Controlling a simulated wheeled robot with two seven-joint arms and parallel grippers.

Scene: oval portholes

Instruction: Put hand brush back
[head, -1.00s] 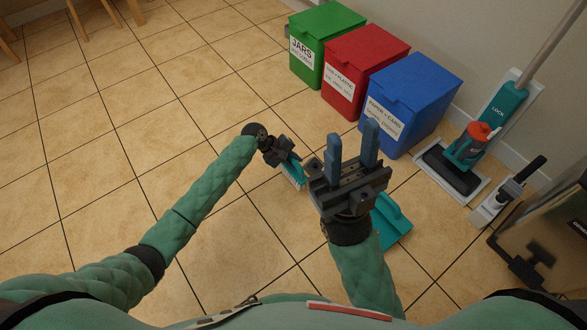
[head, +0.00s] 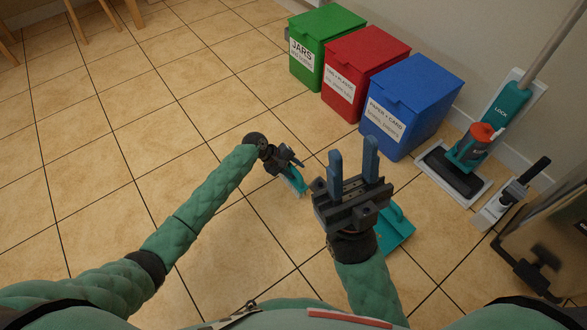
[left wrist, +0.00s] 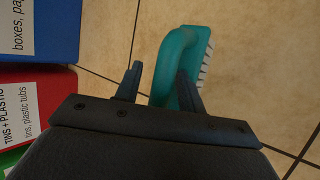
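The hand brush is teal with white bristles. In the head view the brush (head: 294,180) shows on the floor side of my left gripper (head: 296,165), partly hidden by it. In the left wrist view the brush (left wrist: 184,50) lies over the floor tiles. Its handle runs back toward my left gripper (left wrist: 158,85), close to the right finger and with a gap to the left finger. The left fingers are apart. My right gripper (head: 353,165) is open and empty, with its blue fingers pointing up. A teal dustpan (head: 397,230) lies on the floor, partly hidden behind my right arm.
Green (head: 322,45), red (head: 362,75) and blue (head: 410,105) bins stand along the wall. A teal floor cleaner (head: 470,155) and a smaller white-and-black appliance (head: 508,198) stand at the right. The tiled floor (head: 110,130) at the left is clear.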

